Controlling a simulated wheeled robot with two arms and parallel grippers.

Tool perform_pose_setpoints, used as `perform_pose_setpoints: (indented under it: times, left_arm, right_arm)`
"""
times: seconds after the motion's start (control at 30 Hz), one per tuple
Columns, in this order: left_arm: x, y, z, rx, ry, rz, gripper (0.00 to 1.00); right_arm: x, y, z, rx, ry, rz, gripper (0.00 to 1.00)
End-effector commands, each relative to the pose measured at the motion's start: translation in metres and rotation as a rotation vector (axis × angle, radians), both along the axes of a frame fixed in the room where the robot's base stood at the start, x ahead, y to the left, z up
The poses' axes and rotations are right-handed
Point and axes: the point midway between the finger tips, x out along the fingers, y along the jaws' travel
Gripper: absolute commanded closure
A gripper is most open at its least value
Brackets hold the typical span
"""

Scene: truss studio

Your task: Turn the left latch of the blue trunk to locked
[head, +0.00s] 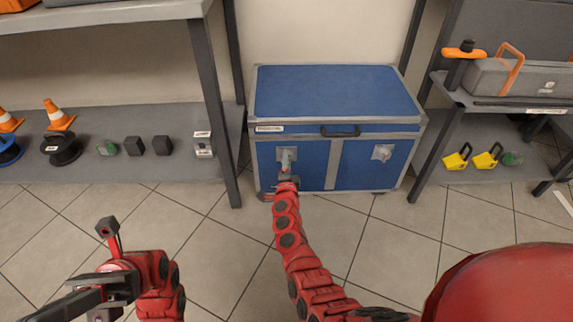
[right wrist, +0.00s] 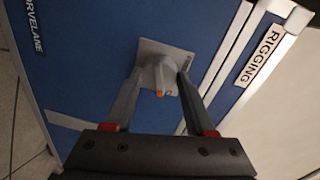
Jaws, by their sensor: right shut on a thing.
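The blue trunk (head: 335,95) stands on the floor against the wall, lid closed. Its left latch (head: 287,155) is a grey plate on the front, partly hidden by my right gripper (head: 287,176). In the right wrist view, the latch plate (right wrist: 168,58) carries a small orange-tipped handle (right wrist: 159,93) between my fingers. My right gripper (right wrist: 161,78) is shut on this handle. The right latch (head: 382,153) is free. My left gripper (head: 85,295) is at the lower left, away from the trunk; its finger opening is unclear.
A grey shelf (head: 190,176) with cones, spools and small blocks stands left of the trunk. Another shelf (head: 475,178) on the right holds yellow items and a grey case (head: 520,78). The tiled floor (head: 225,250) before the trunk is clear apart from my arms.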

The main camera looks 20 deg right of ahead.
Motion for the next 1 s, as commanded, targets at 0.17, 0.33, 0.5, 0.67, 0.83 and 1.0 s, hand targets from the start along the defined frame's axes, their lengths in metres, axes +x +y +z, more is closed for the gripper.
perform_pose_setpoints:
  times: [0.17, 0.33, 0.5, 0.67, 0.83, 1.0]
  left_arm:
    - [-0.027, 0.018, 0.007, -0.092, -0.162, -0.070, 1.00]
    - [-0.048, 0.034, 0.009, -0.162, -0.288, -0.131, 1.00]
    - [-0.061, 0.045, 0.006, -0.211, -0.370, -0.174, 1.00]
    - [-0.068, 0.052, 0.005, -0.238, -0.419, -0.201, 1.00]
    - [-0.071, 0.054, 0.004, -0.248, -0.435, -0.210, 1.00]
    - [-0.071, 0.055, 0.004, -0.249, -0.435, -0.210, 1.00]
  right_arm:
    - [-0.001, -0.001, -0.003, 0.141, -0.039, -0.002, 1.00]
    - [-0.001, -0.001, -0.003, 0.247, -0.069, -0.002, 1.00]
    - [-0.001, -0.001, -0.002, 0.318, -0.091, -0.002, 1.00]
    - [-0.001, -0.002, -0.001, 0.355, -0.101, -0.003, 1.00]
    - [-0.001, -0.001, -0.001, 0.370, -0.105, -0.002, 1.00]
    - [-0.001, -0.001, -0.001, 0.372, -0.106, -0.001, 1.00]
